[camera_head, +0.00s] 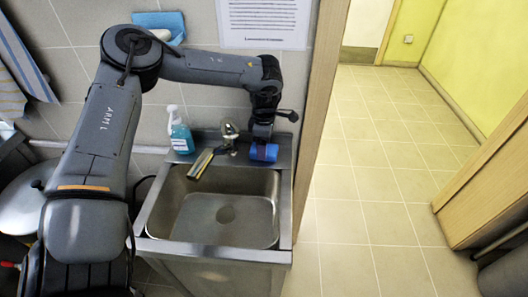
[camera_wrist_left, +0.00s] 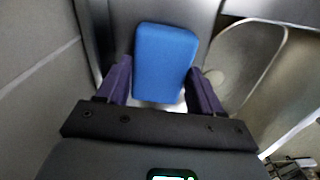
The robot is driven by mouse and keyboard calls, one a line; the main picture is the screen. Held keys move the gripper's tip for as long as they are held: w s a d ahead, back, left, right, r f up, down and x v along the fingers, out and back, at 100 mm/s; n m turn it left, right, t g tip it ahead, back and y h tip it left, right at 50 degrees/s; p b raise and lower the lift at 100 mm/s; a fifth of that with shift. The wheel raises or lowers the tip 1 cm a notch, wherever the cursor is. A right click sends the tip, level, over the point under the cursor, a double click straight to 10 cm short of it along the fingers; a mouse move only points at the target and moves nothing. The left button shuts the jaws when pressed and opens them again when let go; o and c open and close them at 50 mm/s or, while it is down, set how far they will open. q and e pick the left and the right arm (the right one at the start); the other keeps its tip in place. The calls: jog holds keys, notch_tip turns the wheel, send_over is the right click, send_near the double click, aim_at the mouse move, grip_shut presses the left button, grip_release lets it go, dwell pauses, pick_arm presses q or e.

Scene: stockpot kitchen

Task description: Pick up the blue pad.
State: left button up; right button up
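The blue pad (camera_head: 271,153) is at the ledge behind the sink, right of the tap, in the head view. In the left wrist view the pad (camera_wrist_left: 165,55) is a rounded blue block between the two fingers of my left gripper (camera_wrist_left: 161,78). The fingers stand apart, one close along each side of the pad; whether they touch or press it cannot be told. In the head view my left gripper (camera_head: 263,142) points down at the pad and partly covers it. Whether the pad rests on the ledge is unclear. My right gripper is not in view.
The metal sink (camera_head: 225,245) is in front of the ledge. A wooden door frame (camera_head: 318,110) rises close on the right.

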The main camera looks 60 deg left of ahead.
pick_arm(q)
jog(key=c, duration=0.3)
jog(key=shift+c, duration=0.3)
notch_tip(320, 180, up, 28)
jog(key=p, duration=0.8)
jog(key=shift+p, duration=0.35)
